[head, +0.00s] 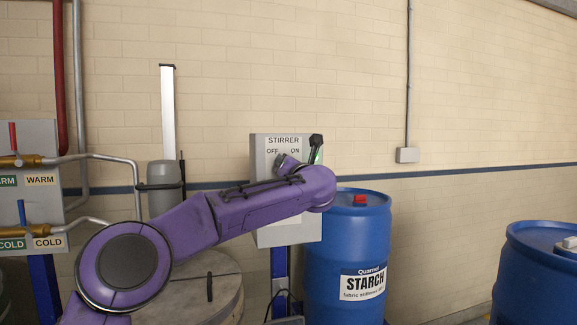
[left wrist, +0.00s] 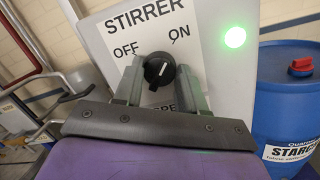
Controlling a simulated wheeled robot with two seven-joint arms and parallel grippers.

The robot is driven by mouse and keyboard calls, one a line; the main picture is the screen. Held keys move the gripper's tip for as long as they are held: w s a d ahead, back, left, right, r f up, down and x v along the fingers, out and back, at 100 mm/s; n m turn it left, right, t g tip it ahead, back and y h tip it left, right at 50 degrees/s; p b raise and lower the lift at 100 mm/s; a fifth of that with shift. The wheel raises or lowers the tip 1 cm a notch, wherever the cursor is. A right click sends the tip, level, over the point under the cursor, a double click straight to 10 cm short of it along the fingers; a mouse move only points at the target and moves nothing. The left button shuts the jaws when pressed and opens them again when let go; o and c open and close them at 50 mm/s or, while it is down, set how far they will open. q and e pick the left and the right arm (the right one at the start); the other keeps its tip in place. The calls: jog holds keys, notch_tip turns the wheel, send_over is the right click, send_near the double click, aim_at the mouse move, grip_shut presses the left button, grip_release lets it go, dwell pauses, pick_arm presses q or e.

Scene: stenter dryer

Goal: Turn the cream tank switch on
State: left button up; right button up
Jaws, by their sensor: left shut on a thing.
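The switch is a black round knob (left wrist: 159,72) with a white mark, on a grey box (head: 261,150) labelled STIRRER, with OFF at left and ON at right. In the left wrist view the fingers of my left gripper (left wrist: 161,76) are on either side of the knob and shut on it. The white mark points roughly upward, leaning a little toward ON; its exact angle is hard to tell. A round green lamp (left wrist: 235,37) on the box glows. In the head view my left arm hides the knob. My right gripper is not in view.
A blue STARCH drum (head: 346,245) stands right of the box, with another blue drum (head: 540,275) farther right. A round-lidded tank (head: 222,275) stands below my left arm. Valves and pipes (head: 38,160) are at the far left.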

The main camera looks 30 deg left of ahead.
pick_arm(q)
jog(key=shift+r+m, duration=0.1)
jog(key=shift+m, duration=0.4)
jog(key=o, duration=1.1)
jog(key=shift+c, duration=0.2)
jog(key=shift+d, duration=0.1)
jog(key=b+v, duration=0.5)
jog(key=v, duration=0.5)
jog(key=shift+s+d, duration=0.15)
